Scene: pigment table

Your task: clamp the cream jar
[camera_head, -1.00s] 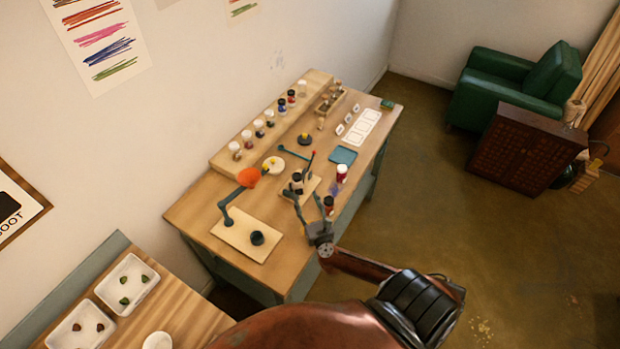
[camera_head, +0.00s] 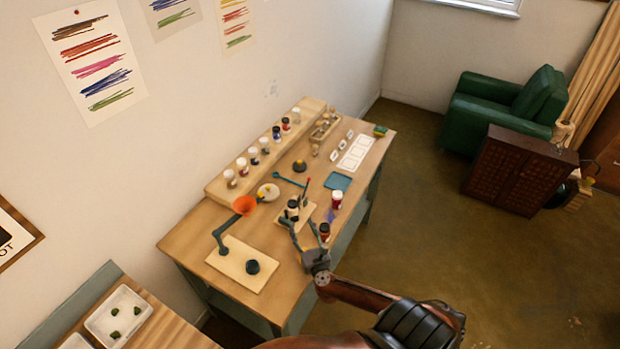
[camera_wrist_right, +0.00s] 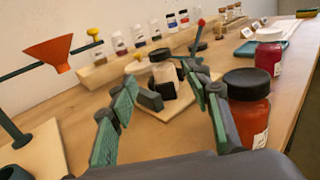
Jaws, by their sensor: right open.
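The cream jar (camera_wrist_right: 163,72), with a dark lid, pale upper body and dark lower part, stands upright on a small wooden board (camera_wrist_right: 178,116). In the head view the jar (camera_head: 292,207) is just beyond my right gripper (camera_head: 299,229). A dark grey clamp block (camera_wrist_right: 148,98) is beside the jar's base, and a lever with a red knob (camera_wrist_right: 201,22) rises behind it. My right gripper (camera_wrist_right: 161,80) is open, its green-padded fingers pointing toward the jar, one on each side in the wrist view. Whether they touch it is unclear. My left gripper is out of view.
A red jar with a black lid (camera_wrist_right: 248,100) stands close to the right finger. Another red jar (camera_head: 337,200) is farther back. An orange funnel (camera_head: 244,205) on a stand is at left. Several jars line the raised shelf (camera_head: 215,187). A blue tray (camera_head: 338,181) lies right.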

